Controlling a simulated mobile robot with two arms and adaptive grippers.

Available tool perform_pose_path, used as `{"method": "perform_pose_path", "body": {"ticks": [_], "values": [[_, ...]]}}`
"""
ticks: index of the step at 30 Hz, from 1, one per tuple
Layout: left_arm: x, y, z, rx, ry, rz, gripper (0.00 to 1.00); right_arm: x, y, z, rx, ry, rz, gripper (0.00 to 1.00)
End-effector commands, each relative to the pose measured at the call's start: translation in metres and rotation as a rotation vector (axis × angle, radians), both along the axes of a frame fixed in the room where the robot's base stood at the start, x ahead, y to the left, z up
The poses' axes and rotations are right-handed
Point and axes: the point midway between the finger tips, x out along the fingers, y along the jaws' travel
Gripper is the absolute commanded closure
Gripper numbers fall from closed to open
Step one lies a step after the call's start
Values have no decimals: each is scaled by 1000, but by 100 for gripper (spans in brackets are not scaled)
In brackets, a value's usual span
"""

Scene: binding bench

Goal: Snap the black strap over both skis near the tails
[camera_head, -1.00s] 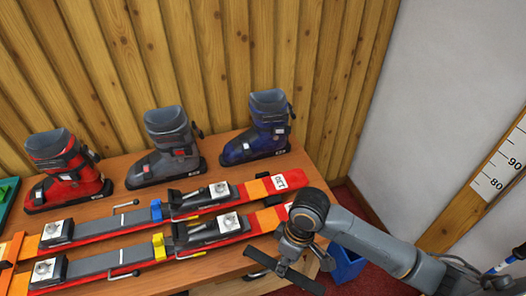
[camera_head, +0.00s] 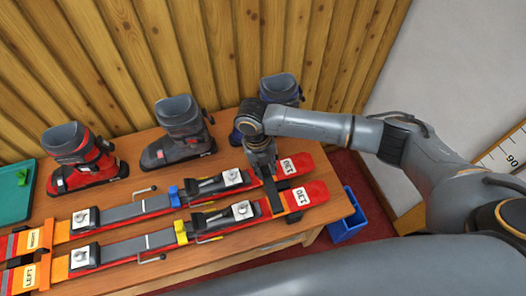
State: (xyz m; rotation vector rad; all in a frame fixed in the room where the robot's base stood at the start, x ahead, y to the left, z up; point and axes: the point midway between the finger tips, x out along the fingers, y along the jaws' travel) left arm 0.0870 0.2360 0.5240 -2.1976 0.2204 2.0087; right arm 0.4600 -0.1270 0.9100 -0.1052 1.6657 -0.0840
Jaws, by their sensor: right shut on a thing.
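Two red and orange skis lie side by side on the wooden bench, the back ski (camera_head: 155,203) and the front ski (camera_head: 160,238). Their left ends carry RIGHT and LEFT labels. My right gripper (camera_head: 262,168) is above the right end of the back ski, shut on the black strap (camera_head: 272,195). The strap runs across both skis just left of their number labels. The fingertips are partly hidden by the gripper's own body; I cannot tell whether the strap is fastened. My left gripper is not in view.
Red (camera_head: 88,165), grey (camera_head: 178,135) and blue (camera_head: 278,90) ski boots stand along the back of the bench; my right arm partly hides the blue one. A green tray (camera_head: 14,205) is at the left. A blue bin (camera_head: 347,226) stands on the floor right of the bench.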

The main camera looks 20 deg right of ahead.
Motion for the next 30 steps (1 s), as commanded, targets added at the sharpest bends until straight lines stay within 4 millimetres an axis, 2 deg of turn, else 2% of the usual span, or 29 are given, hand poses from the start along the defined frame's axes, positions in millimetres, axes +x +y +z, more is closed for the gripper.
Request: {"method": "perform_pose_path", "body": {"ticks": [3, 8, 24, 30], "values": [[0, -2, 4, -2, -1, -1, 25, 3, -2, 3, 0, 1, 62, 100], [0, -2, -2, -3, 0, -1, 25, 4, -3, -2, 1, 2, 75, 100], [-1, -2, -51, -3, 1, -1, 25, 3, -3, -52, 1, 0, 72, 100], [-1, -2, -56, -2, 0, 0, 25, 4, -2, -63, 2, 1, 70, 100]]}}
